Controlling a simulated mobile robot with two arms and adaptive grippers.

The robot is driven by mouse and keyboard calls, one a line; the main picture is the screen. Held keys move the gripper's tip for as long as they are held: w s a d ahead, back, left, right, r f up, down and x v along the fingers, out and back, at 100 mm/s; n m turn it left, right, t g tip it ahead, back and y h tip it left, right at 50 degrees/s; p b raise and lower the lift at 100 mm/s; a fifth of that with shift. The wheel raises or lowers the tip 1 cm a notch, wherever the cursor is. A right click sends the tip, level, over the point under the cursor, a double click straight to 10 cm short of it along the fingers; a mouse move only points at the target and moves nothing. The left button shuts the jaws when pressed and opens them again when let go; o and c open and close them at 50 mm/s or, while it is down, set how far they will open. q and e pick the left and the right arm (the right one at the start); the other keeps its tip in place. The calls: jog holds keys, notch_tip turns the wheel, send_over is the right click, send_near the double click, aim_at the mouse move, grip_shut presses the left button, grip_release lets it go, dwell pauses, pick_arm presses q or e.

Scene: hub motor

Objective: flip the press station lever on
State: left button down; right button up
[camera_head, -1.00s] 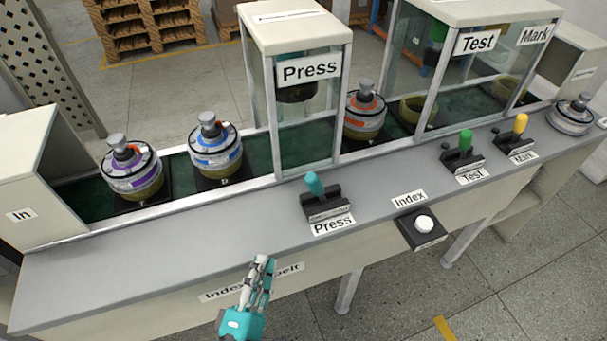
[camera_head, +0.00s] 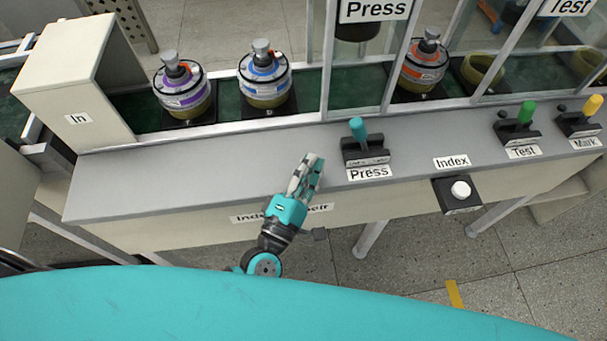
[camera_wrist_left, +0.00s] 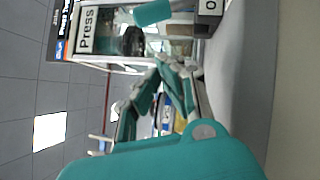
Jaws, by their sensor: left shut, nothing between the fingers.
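The Press lever (camera_head: 358,130) has a teal handle and stands on a black base (camera_head: 365,152) at the front of the grey bench top, above the Press label. Its teal handle (camera_wrist_left: 153,12) also shows at the top of the left wrist view. My left gripper (camera_head: 314,160) is shut and empty, over the bench's front edge. It is to the left of the lever base, apart from it. In the left wrist view its fingers (camera_wrist_left: 165,75) point toward the lever side. My right gripper is not in view.
The white Index button (camera_head: 460,190) sits right of the Press lever on the bench front. The green Test lever (camera_head: 525,113) and yellow Mark lever (camera_head: 592,105) stand further right. Motors with purple (camera_head: 184,92) and blue (camera_head: 264,76) bands stand on the belt behind. The bench top left of the lever is clear.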

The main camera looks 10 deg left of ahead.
aim_at(361, 128)
pick_arm(q)
jog(key=x, duration=0.4)
jog(key=shift+r+p, duration=0.15)
jog(key=shift+p, duration=0.2)
jog(key=shift+w+d+r+p, duration=0.2)
jog(key=shift+w+d, duration=0.1)
jog(key=shift+d, duration=0.25)
jog(key=shift+w+d+r+p, duration=0.15)
jog(key=shift+w+d+p, duration=0.1)
jog(key=shift+d, duration=0.25)
jog(key=shift+w+d+r, duration=0.15)
jog(key=shift+w+d, duration=0.15)
jog(key=shift+d, duration=0.35)
jog(key=shift+r+p, duration=0.3)
jog(key=shift+p, duration=0.45)
jog(key=d+r+m+g+p, duration=0.1)
jog(key=m+p, duration=0.1)
jog(key=p, duration=0.4)
jog(key=w+d+r+m+g+p, duration=0.1)
jog(key=d+r+m+g+p, duration=0.1)
jog(key=p, duration=0.5)
jog(key=shift+d, duration=0.1)
jog(key=shift+d+m+y+p, duration=0.3)
jog(key=shift+m+p, duration=0.1)
jog(key=shift+p, duration=0.2)
jog(key=shift+w+d+f, duration=0.1)
jog(key=shift+d, duration=0.05)
jog(key=shift+w+d, duration=0.3)
jog(key=shift+d, duration=0.5)
